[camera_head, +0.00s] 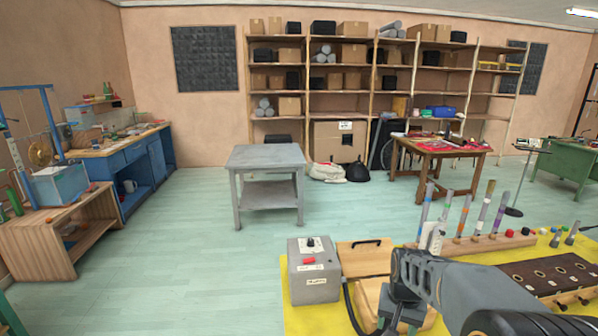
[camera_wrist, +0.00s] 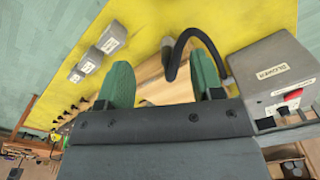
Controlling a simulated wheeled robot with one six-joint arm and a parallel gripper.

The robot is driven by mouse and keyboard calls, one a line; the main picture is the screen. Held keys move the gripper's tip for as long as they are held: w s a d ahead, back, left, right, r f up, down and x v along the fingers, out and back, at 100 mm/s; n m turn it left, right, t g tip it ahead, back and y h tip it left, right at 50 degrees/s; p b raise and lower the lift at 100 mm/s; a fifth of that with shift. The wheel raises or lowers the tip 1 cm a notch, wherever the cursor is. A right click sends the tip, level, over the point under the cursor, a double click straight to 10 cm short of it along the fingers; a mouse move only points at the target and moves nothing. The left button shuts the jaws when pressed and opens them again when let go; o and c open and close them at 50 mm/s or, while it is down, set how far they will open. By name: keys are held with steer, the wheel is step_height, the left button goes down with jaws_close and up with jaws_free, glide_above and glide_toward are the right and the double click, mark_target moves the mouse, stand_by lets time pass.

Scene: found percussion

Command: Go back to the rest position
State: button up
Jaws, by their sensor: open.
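My gripper (camera_wrist: 160,60) shows in the wrist view with its two green fingers spread apart. Nothing is held between them; a pale wooden piece and part of a black hose (camera_wrist: 183,42) show beyond the gap. In the head view my arm reaches in from the lower right over the yellow-covered table (camera_head: 296,322). Its wrist end is above a wooden piece there, and the fingertips are hidden from that view. The grey blower box (camera_head: 313,270) with a red switch stands left of my arm; it also shows at the right of the wrist view (camera_wrist: 268,80).
A wooden case (camera_head: 364,258) with a dark handle lies beside the blower box. Behind my arm stands a row of upright tubes (camera_head: 463,216); a dark-topped wooden box (camera_head: 550,272) is at right. A grey table (camera_head: 265,155) stands farther back, with clear floor around it.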

steer(key=s+a+r+n+t, duration=0.2)
steer(key=s+a+r, duration=0.1)
steer(key=s, duration=0.2)
steer(key=s+a+r+n+t, duration=0.1)
steer(key=s+a+r+n, duration=0.1)
steer(key=s, duration=0.4)
steer(key=shift+s+a+r+n+t, duration=0.35)
steer(key=shift+a+r, duration=0.25)
steer(key=shift+r, duration=0.2)
steer(key=shift+w, duration=0.1)
steer(key=shift+c, duration=0.2)
stand_by(0.4)
